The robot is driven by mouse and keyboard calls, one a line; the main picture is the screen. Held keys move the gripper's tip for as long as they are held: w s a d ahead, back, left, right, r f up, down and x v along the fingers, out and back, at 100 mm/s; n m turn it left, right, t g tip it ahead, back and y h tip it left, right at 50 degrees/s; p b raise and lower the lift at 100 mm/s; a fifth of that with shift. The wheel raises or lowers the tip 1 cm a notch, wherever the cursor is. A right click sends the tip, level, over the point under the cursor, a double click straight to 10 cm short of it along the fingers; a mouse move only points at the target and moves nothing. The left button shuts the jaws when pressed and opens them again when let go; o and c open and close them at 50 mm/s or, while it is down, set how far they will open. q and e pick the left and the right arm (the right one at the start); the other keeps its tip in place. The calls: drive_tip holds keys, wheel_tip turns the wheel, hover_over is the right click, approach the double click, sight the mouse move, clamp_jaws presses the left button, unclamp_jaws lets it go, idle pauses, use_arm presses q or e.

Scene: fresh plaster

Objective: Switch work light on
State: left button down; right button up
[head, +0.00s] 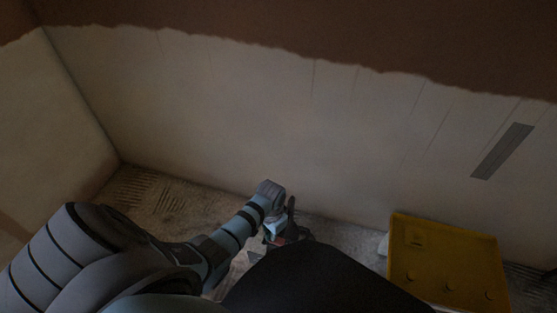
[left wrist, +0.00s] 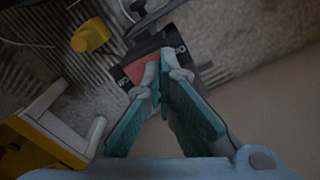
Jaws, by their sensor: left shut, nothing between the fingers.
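A dark device, apparently the work light (left wrist: 172,37), shows in the left wrist view with a reddish-orange patch (left wrist: 136,70) on its near face. No glow from it shows and the room is dim. My left gripper (left wrist: 158,75) is shut and empty, its teal-padded fingers meeting at the tips right by the reddish patch. I cannot tell whether they touch it. In the head view my left gripper (head: 276,235) is low near the wall's foot and partly hidden. My right gripper is not in view.
A yellow box-like thing (head: 445,262) stands by the wall at right. A yellow knob-like piece (left wrist: 91,36) and a yellow frame (left wrist: 45,138) show in the left wrist view. A pale plastered wall (head: 230,110) rises behind, with a grey strip (head: 502,151) on it.

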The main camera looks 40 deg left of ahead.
use_arm(q)
drive_tip(key=shift+f+b, duration=0.35)
drive_tip(key=shift+f, duration=0.2)
drive_tip(key=shift+r, duration=0.1)
wheel_tip(320, 180, up, 7)
drive_tip(key=p, duration=0.8)
idle(0.3)
